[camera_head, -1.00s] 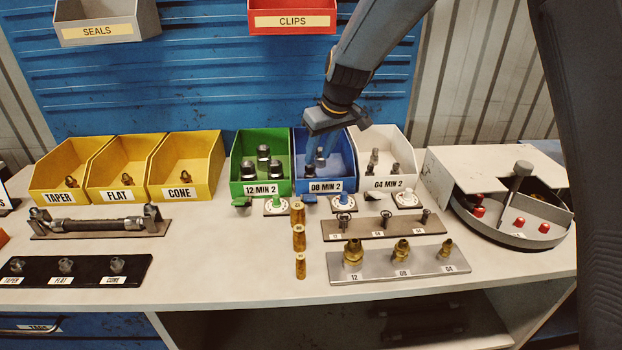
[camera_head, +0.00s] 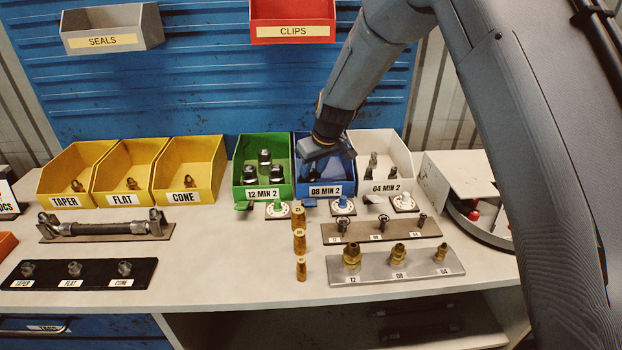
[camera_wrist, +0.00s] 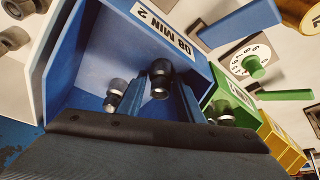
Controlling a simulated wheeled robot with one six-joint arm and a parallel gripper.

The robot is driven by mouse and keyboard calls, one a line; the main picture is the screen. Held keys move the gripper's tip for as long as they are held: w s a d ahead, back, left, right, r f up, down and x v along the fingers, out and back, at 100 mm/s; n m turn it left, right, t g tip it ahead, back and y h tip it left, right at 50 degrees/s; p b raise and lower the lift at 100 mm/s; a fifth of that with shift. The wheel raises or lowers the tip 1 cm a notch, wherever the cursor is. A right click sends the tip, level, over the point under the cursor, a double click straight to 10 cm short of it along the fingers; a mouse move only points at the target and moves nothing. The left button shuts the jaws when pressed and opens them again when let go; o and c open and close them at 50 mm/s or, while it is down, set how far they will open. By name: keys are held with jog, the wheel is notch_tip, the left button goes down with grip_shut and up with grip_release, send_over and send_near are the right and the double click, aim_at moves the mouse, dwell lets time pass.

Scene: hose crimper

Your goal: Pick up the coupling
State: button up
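A green bin (camera_head: 240,175) and a white bin (camera_head: 405,160) flank the blue one closely. Dial tags, brass fittings (camera_head: 299,240) and a grey fitting plate (camera_head: 375,275) stand in front. A red CLIPS bin (camera_head: 292,12) hangs above.

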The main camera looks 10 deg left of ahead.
jog(key=c, duration=0.8)
